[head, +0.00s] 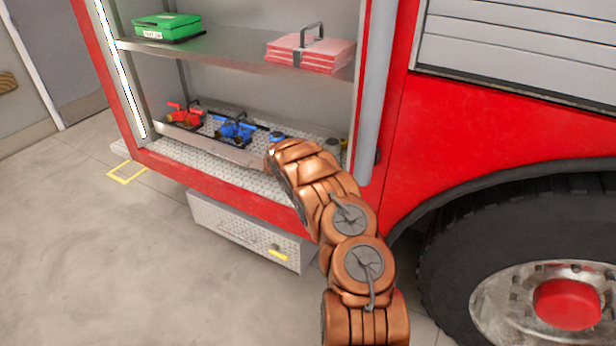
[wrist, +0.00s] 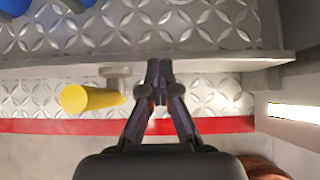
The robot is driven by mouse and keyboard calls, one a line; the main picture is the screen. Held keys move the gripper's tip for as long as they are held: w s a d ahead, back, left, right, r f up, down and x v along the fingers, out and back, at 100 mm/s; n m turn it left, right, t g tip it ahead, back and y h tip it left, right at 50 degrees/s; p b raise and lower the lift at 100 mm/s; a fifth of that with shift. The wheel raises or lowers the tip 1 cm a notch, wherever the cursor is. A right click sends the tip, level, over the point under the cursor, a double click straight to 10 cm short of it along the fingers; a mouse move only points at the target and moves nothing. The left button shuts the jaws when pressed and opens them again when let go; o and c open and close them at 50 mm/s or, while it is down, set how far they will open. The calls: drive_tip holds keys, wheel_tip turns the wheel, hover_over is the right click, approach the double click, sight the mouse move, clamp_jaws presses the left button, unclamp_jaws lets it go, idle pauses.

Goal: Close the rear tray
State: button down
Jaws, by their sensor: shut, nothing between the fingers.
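A metal tray (head: 213,147) with a plain grey front lip lies on the floor of the red vehicle's locker. It holds red valve fittings (head: 185,115) and blue valve fittings (head: 236,129). In the wrist view, the tray lip (wrist: 220,63) crosses the picture, with a yellow handle (wrist: 90,98) on a grey mount at its front, left of my gripper. My gripper (wrist: 159,68) is shut and empty, its fingertips at the lip; I cannot tell whether they touch it. My arm hides the gripper and handle in the head view.
Diamond-plate locker floor (head: 180,152) shows in front of the lip, then the red sill (wrist: 60,126). A shelf (head: 215,48) above carries a green case (head: 166,27) and red flat items (head: 310,54). A drawer (head: 240,232) hangs below. A wheel (head: 535,270) stands right.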

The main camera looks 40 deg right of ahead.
drive_tip(key=shift+s+d, duration=0.1)
drive_tip(key=shift+d, duration=0.05)
drive_tip(key=a+f+b+v, duration=0.2)
drive_tip(key=b+v, duration=0.2)
drive_tip(key=v, duration=0.9)
drive_tip(key=shift+s, duration=0.2)
